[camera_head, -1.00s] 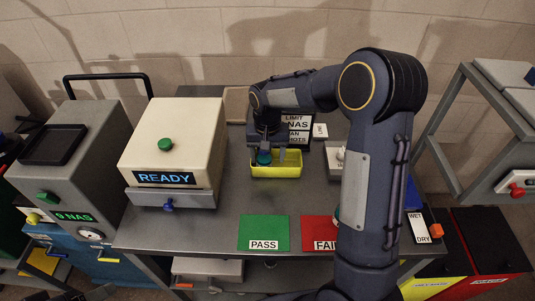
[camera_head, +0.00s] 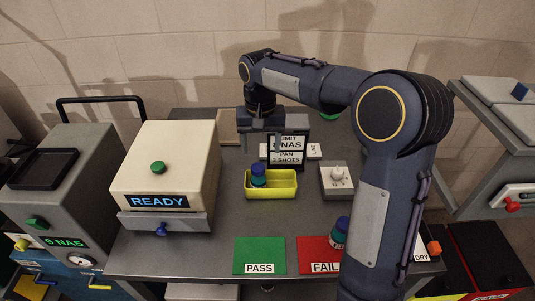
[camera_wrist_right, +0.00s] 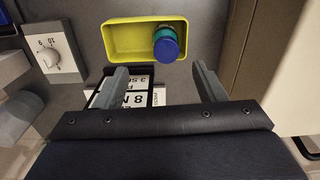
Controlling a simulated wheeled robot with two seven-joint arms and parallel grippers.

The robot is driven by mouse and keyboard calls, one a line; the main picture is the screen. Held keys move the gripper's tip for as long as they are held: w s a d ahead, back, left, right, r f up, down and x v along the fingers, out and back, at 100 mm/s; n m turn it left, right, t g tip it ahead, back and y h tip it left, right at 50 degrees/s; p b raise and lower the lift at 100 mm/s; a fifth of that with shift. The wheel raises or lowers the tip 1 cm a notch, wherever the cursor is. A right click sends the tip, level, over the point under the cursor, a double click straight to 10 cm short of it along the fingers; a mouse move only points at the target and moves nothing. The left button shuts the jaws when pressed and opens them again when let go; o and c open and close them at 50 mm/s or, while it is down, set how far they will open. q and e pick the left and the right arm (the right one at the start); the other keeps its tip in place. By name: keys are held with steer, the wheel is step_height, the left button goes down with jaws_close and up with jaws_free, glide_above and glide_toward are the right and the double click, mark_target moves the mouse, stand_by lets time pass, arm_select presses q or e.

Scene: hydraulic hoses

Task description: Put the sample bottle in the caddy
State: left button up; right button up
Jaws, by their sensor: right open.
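The yellow caddy (camera_head: 284,194) stands on the grey bench. A sample bottle with a blue cap and a teal body (camera_head: 258,176) stands in its left part and looks upright. In the right wrist view the bottle (camera_wrist_right: 168,46) is inside the caddy (camera_wrist_right: 121,42), near one end. My right gripper (camera_head: 261,146) is above and behind the caddy, apart from the bottle. Its jaws (camera_wrist_right: 160,80) are open with nothing between them. A second blue-capped bottle (camera_head: 339,236) stands by the red FAIL mat (camera_head: 310,254), partly hidden by my right arm. My left gripper is not in view.
Behind the caddy stands a dark sign (camera_head: 288,156). Right of it is a grey box with a knob (camera_head: 338,180). Left is the cream READY machine (camera_head: 170,165). The green PASS mat (camera_head: 259,256) lies bare in front.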

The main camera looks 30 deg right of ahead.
steer(key=s+a+n+t+y, duration=0.1)
steer(key=s+t+y, duration=0.1)
steer(key=s, duration=1.1)
steer(key=s+a+f+n+t+y, duration=0.1)
steer(key=s+a+n+t, duration=0.1)
steer(key=s, duration=1.1)
steer(key=shift+s+a+f+t+y, duration=0.3)
steer(key=shift+t+y, duration=0.1)
steer(key=shift+t, duration=0.4)
